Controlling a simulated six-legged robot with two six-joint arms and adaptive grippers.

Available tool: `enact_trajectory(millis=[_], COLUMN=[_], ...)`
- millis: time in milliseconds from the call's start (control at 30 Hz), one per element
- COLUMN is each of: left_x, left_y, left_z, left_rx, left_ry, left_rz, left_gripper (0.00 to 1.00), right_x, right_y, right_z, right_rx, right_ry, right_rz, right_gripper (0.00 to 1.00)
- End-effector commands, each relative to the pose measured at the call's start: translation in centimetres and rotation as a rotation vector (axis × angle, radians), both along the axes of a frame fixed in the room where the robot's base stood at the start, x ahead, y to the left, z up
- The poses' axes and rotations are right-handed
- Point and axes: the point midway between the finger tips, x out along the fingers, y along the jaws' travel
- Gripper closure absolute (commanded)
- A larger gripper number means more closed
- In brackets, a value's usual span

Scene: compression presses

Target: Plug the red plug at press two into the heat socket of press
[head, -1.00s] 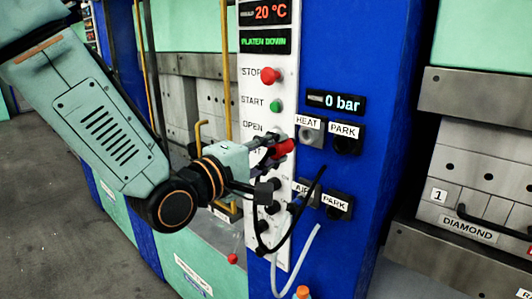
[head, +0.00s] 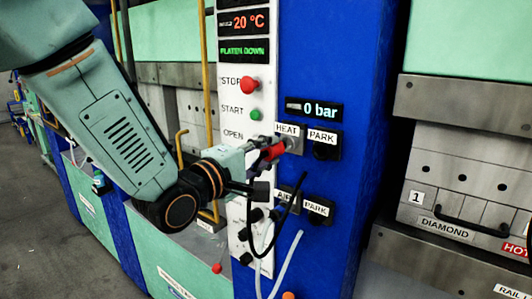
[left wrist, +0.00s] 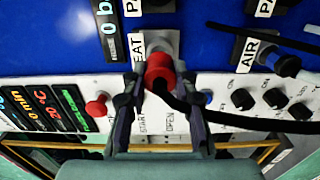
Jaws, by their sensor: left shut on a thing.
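The red plug (head: 273,151) is held in the fingers of my left gripper (head: 262,152), at the right edge of the white control panel. The heat socket (head: 294,144), a grey round fitting under the HEAT label, is right at the plug's front end. In the left wrist view, the red plug (left wrist: 159,70) sits between my fingertips (left wrist: 159,84) and covers part of the grey heat socket (left wrist: 160,45). The plug lines up roughly with it; how far it is in, if at all, I cannot tell. A black cable runs from the plug. My right gripper is out of view.
A dark PARK socket (head: 325,150) is right of the heat socket. Below are the AIR socket (head: 285,191) and another PARK socket (head: 316,216). The black cable and a pale hose (head: 288,262) hang near my gripper. Red STOP button (head: 250,85) and knobs stand out from the panel.

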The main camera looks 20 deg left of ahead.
Motion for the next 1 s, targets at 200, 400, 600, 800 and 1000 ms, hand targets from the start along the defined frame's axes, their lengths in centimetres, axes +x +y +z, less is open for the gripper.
enact_trajectory(millis=[200, 400, 600, 800, 1000], left_x=[-0.01, -0.01, -0.01, -0.01, -0.01], left_y=[0.00, 0.00, 0.00, 0.00, 0.01], left_z=[0.01, -0.05, -0.06, 0.00, 0.15], left_rx=[0.000, 0.000, 0.000, 0.000, 0.000], left_ry=[0.000, -0.001, -0.001, -0.001, 0.000], left_rz=[0.000, 0.000, 0.000, 0.000, 0.000], left_gripper=[1.00, 1.00, 1.00, 1.00, 1.00], right_x=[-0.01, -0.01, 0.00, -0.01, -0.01], right_y=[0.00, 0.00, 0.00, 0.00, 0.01], right_z=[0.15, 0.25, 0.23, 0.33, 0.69], right_rx=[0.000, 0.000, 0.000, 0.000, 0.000], right_ry=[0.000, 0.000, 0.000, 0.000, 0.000], right_rz=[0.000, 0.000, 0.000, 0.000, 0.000], right_gripper=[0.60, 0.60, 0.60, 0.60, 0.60])
